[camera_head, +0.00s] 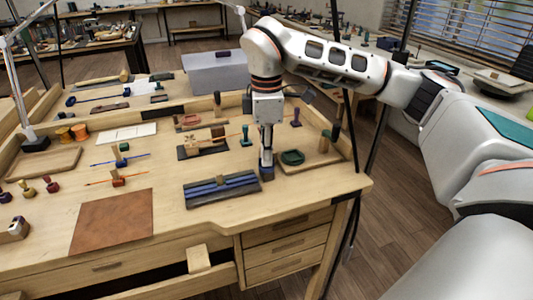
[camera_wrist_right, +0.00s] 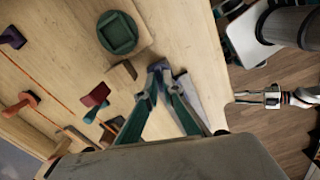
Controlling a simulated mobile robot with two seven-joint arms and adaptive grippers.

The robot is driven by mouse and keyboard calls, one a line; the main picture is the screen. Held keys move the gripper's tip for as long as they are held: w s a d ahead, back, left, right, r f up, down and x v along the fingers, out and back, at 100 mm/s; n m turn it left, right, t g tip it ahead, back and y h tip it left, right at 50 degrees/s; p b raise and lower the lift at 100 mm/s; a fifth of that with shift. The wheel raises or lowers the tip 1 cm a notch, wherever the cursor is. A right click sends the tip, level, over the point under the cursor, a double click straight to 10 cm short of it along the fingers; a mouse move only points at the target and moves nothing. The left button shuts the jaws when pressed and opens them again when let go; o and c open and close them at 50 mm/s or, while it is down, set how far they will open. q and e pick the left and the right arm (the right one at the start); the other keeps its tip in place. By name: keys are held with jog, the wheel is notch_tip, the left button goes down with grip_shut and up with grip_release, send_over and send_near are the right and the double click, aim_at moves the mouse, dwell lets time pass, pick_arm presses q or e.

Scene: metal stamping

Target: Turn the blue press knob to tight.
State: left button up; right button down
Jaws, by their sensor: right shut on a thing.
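The press (camera_head: 222,190) is a dark frame with long blue bars, lying near the front edge of the workbench. The blue press knob (camera_head: 267,174) shows as a small dark-blue piece at its right end, largely covered by my fingers. My right gripper (camera_head: 266,160) points down there and is shut on the knob. In the wrist view, the right fingertips (camera_wrist_right: 168,72) close around a bluish piece, partly hidden. The knob's turn angle cannot be read. What looks like my left gripper (camera_wrist_right: 262,97) shows small over the floor in the wrist view; its jaw state is unclear.
A green round dish (camera_head: 292,157) on a wooden board stands close right of the gripper. A teal-handled stamp (camera_head: 245,136) stands behind. A brown leather sheet (camera_head: 112,221) lies left of the press. The bench edge is close in front, above drawers (camera_head: 287,245).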

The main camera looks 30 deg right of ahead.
jog(key=shift+r, duration=0.1)
jog(key=c, duration=2.2)
grip_release()
notch_tip(320, 180, up, 12)
jog(key=shift+f, duration=0.1)
